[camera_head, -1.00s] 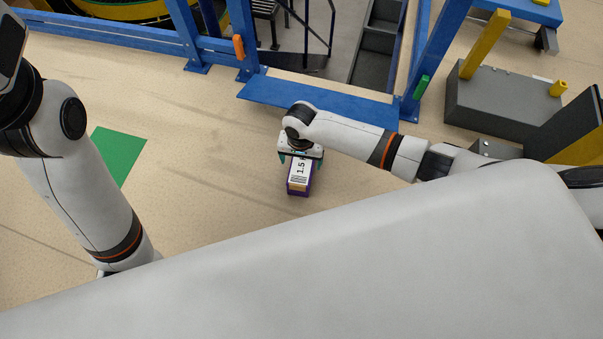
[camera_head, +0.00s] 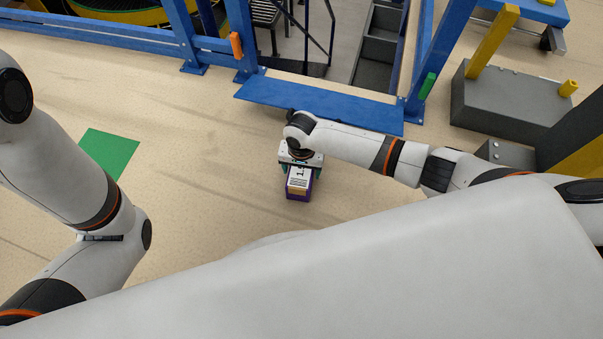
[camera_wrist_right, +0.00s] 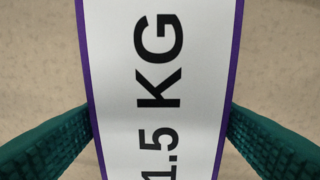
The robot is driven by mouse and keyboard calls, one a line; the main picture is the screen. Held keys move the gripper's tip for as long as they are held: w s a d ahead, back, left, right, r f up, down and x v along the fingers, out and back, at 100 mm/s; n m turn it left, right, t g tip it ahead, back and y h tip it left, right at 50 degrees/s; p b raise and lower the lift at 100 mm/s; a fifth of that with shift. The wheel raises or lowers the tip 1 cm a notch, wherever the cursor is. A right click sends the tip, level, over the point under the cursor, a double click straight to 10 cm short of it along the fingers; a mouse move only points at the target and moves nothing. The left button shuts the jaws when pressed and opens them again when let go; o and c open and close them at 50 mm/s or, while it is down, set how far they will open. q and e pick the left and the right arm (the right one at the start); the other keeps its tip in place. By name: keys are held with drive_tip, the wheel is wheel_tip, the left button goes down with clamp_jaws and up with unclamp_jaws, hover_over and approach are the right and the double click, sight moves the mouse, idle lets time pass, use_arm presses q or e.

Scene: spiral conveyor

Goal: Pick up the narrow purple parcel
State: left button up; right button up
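The narrow purple parcel (camera_head: 298,186) has a white label on top and purple edges. My right gripper (camera_head: 300,170) is over its far end, pointing down. In the right wrist view the parcel (camera_wrist_right: 160,60) fills the middle, with "1.5 KG" on its label. The green fingers of the gripper (camera_wrist_right: 160,125) press against its two long sides, so the gripper is shut on it. Whether the parcel's underside is clear of the floor is hard to tell. My left arm comes in at the left, but its gripper is out of view.
A blue plate (camera_head: 320,104) and blue frame posts stand just beyond the parcel. A green floor patch (camera_head: 110,153) lies to the left. A grey block (camera_head: 510,105) with yellow posts stands at the right. Beige floor around the parcel is free.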

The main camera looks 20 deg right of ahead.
clamp_jaws()
drive_tip(key=shift+w+r, duration=0.1)
drive_tip(key=shift+r, duration=0.05)
